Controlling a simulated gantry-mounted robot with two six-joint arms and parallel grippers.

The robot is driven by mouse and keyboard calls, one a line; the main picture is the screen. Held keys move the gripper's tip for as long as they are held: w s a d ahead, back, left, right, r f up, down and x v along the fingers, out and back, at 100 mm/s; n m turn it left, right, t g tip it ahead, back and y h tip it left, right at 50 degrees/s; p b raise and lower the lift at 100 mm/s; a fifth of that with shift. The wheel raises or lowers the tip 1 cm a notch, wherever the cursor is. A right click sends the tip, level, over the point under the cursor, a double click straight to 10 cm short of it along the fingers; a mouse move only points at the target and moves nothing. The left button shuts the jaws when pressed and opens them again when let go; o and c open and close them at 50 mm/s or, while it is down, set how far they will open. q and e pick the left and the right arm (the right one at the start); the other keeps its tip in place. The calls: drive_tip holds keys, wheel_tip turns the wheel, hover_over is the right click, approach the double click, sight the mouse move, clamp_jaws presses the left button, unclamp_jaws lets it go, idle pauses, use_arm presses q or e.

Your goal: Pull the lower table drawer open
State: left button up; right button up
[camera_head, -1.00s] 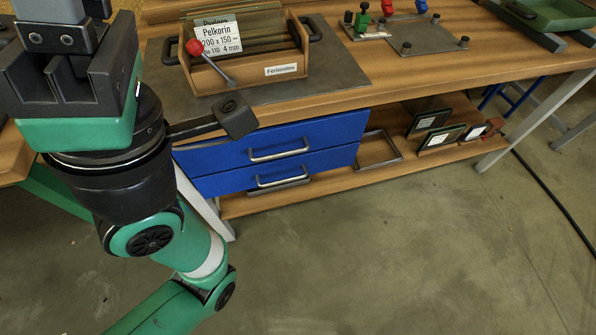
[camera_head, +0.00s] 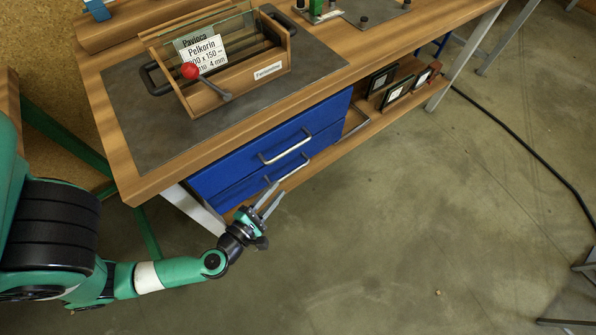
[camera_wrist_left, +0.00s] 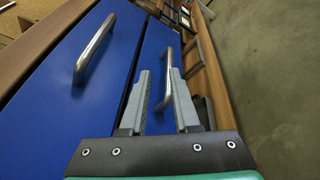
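The lower drawer (camera_head: 255,186) is blue and sits under the tabletop, looking shut. Its metal bar handle (camera_head: 293,169) also shows in the left wrist view (camera_wrist_left: 169,68). My left gripper (camera_head: 277,190) is at the near left end of this handle, pointing toward the drawer front. In the left wrist view its two fingers (camera_wrist_left: 161,80) are apart, with the handle showing in the gap between them. I cannot tell whether either finger touches it. The upper blue drawer (camera_head: 240,162) is shut above, with its own handle (camera_head: 285,147). My right gripper is not in view.
A wooden rack of glass panes (camera_head: 225,65) with a red-knobbed lever stands on a grey mat (camera_head: 150,120) on the workbench. Small framed panes (camera_head: 397,92) stand on the lower shelf. A dark cable (camera_head: 520,140) lies on the floor. The floor before the drawers is clear.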

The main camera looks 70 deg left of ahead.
sight(287, 174)
use_arm(q)
drive_tip(key=s+f, duration=0.2)
drive_tip(key=s, duration=0.2)
drive_tip(key=shift+m+g+h, duration=0.3)
drive_tip(key=shift+m+h, duration=0.1)
drive_tip(key=x, duration=1.2)
drive_tip(key=shift+d+r, duration=0.1)
drive_tip(key=shift+r, duration=0.1)
clamp_jaws()
idle(0.6)
